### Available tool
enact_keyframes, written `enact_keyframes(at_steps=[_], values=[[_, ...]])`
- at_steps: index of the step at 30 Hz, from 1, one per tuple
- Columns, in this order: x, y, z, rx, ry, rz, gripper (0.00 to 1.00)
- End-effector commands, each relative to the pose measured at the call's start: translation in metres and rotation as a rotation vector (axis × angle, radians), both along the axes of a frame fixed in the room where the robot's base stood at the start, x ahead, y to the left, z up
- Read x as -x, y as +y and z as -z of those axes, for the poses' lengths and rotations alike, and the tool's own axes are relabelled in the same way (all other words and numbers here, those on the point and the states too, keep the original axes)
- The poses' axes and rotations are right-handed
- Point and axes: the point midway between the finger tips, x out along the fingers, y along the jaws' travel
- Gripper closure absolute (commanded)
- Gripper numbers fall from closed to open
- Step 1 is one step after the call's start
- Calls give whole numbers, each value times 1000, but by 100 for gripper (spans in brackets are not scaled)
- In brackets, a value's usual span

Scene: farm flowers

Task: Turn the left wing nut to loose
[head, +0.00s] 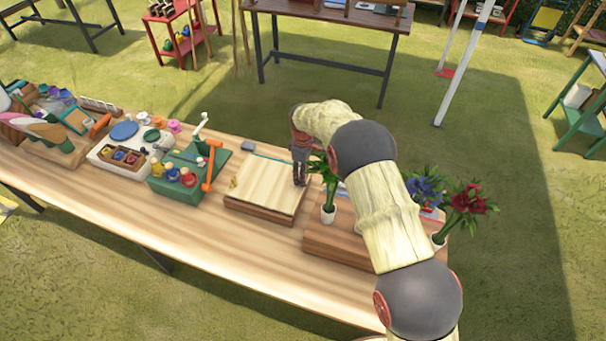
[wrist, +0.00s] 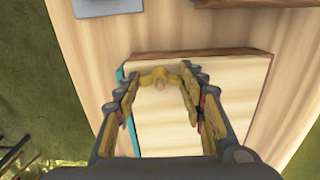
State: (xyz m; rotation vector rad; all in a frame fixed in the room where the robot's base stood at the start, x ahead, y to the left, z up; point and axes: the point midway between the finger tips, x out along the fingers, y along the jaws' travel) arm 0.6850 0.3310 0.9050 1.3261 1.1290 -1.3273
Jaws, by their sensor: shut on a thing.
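A flat wooden press (head: 268,186) with a pale top and a teal layer along its far edge lies on the table. A small brass wing nut (head: 233,182) stands at its left end in the head view, apart from my gripper. My gripper (head: 299,180) points down at the press's right end in that view. In the wrist view, my gripper (wrist: 161,98) has its fingers on both sides of another brass wing nut (wrist: 160,76), shut on its wings. A round bolt end shows at that nut's middle. The pale press top (wrist: 165,130) lies below the fingers.
Left of the press stands a green box with an orange handle (head: 208,168). Bare table lies in front.

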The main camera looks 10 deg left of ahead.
Motion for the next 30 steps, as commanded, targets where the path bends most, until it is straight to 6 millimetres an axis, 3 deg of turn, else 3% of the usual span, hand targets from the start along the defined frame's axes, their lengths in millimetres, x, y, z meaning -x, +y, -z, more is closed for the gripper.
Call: enact_keyframes(at_steps=[30], values=[[-1, 1, -1, -1, -4, -963, 85]])
